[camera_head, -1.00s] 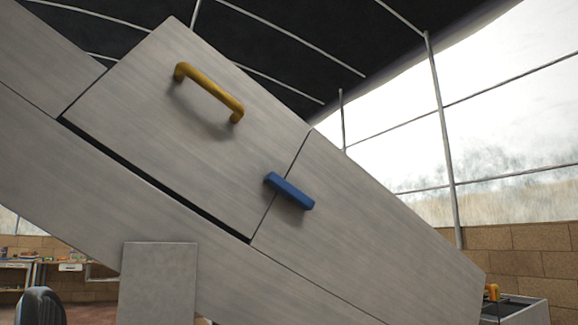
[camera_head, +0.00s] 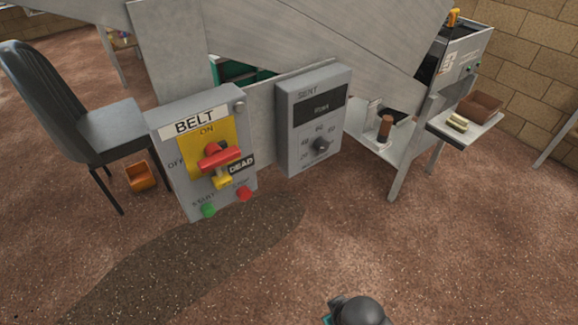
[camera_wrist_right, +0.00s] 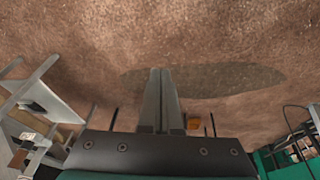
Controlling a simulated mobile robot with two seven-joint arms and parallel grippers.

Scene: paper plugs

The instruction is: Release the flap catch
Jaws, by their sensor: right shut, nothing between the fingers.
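The flap and its catch are out of view now; only the lower part of the sloped grey housing (camera_head: 335,38) shows at the top of the head view. My right gripper (camera_wrist_right: 160,72) shows in the right wrist view, its two fingers together and empty, over bare brown floor. A dark rounded part, seemingly of my own arm, shows at the bottom edge of the head view. My left gripper is not in view.
Below the housing are a BELT switch box (camera_head: 205,150) with a red handle and yellow plate, and a grey dial box (camera_head: 313,120). A black chair (camera_head: 75,115) stands left, an orange bin (camera_head: 141,176) near it. A side table (camera_head: 465,128) stands right. The front floor is clear.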

